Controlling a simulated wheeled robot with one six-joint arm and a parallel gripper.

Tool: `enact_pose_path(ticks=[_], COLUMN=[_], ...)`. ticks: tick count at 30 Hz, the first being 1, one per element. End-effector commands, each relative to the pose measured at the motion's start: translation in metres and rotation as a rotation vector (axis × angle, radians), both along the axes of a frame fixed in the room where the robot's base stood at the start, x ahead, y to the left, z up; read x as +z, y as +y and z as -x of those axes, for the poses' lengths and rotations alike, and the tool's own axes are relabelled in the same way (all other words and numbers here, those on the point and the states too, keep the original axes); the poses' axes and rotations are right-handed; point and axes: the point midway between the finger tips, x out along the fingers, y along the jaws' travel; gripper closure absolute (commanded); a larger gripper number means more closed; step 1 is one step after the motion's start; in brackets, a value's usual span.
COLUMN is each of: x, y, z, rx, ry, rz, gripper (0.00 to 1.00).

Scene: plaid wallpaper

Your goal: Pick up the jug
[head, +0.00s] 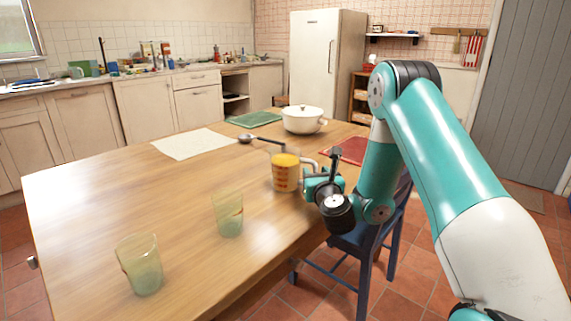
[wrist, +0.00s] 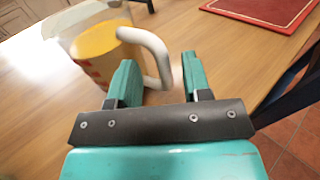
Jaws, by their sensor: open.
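The jug (head: 285,172) is a clear measuring jug with orange-yellow contents and red markings. It stands upright on the wooden table near the right edge. In the wrist view the jug (wrist: 97,50) is at the upper left, and its pale handle (wrist: 155,52) curves out toward my gripper. My gripper (wrist: 160,72) is open, with its two teal fingers on either side of the handle's lower end in the picture. I cannot tell whether a finger touches the handle. In the head view my gripper (head: 309,182) is just right of the jug, partly hidden by my wrist.
Two greenish glasses (head: 228,214) (head: 140,264) stand at the table's front. A ladle (head: 257,140) lies behind the jug, and a white pot (head: 303,119) stands farther back. A red mat (head: 350,149) lies to the right. A blue chair (head: 367,243) is beside the table. The table's left side is clear.

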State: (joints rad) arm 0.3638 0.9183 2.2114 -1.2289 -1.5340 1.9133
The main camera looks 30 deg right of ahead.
Motion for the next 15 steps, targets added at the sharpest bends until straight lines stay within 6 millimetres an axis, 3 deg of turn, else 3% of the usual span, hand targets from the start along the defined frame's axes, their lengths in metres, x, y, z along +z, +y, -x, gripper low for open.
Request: enact_pose_path(ticks=[8, 13, 15], x=[0.0, 0.0, 0.0], y=[-0.012, -0.013, -0.013], z=[0.002, 0.002, 0.002], rx=[-0.015, -0.017, -0.017], ry=[0.0, 0.0, 0.0], rz=[0.0, 0.001, 0.001], gripper=[0.58, 0.97, 1.0])
